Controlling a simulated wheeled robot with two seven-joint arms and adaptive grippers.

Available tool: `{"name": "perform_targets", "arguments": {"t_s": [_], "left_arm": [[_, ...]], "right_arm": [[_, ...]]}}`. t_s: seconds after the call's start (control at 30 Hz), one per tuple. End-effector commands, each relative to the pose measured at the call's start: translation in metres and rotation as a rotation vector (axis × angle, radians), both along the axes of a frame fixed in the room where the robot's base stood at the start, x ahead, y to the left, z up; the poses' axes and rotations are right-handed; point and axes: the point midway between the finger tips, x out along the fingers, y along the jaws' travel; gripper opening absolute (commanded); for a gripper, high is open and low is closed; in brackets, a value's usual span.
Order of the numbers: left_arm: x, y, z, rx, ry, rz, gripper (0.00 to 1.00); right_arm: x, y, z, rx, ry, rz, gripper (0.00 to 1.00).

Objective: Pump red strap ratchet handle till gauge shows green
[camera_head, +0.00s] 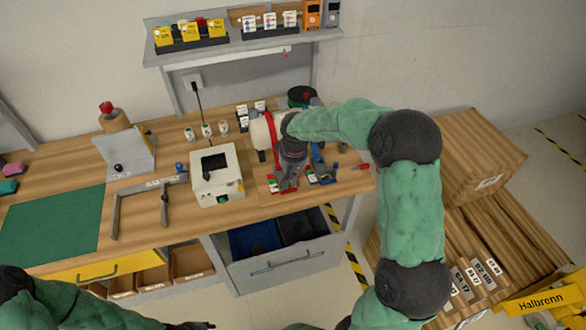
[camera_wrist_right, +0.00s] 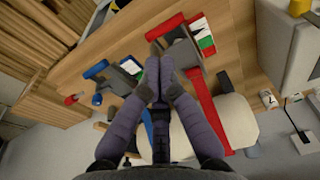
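The red strap (camera_head: 274,140) runs around a cream roll (camera_head: 259,134) at the bench's right end. It also shows in the right wrist view (camera_wrist_right: 210,108). Its ratchet has a red handle (camera_wrist_right: 166,27) beside a red, white and green gauge (camera_wrist_right: 203,36). The gauge reading is too small to tell. My right gripper (camera_head: 287,186) is over this ratchet. In the wrist view its fingertips (camera_wrist_right: 160,55) are together, close to the handle; contact cannot be told. Only a dark tip of my left gripper (camera_head: 190,326) shows at the bottom edge.
A blue strap ratchet (camera_head: 321,167) stands just right of the red one. A white box device (camera_head: 216,174) and a grey clamp frame (camera_head: 145,200) lie to the left. A shelf (camera_head: 240,45) hangs behind. An open drawer (camera_head: 275,262) juts out below the bench.

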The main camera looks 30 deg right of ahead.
Motion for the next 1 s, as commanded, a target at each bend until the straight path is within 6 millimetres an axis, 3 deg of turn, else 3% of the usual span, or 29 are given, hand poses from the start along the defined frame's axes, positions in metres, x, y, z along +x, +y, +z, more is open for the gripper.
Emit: {"name": "perform_targets", "arguments": {"t_s": [0.2,0.4,1.0], "left_arm": [[0.000,0.000,-0.005,0.000,0.000,0.000,0.40],[0.000,0.000,-0.008,0.000,0.000,0.000,0.40],[0.000,0.000,-0.012,0.000,0.000,0.000,0.40]], "right_arm": [[0.005,-0.001,-0.040,0.001,0.002,-0.001,0.00],[0.008,-0.002,-0.062,0.000,0.000,-0.001,0.00],[0.009,-0.003,-0.073,0.000,-0.001,-0.001,0.00]]}}
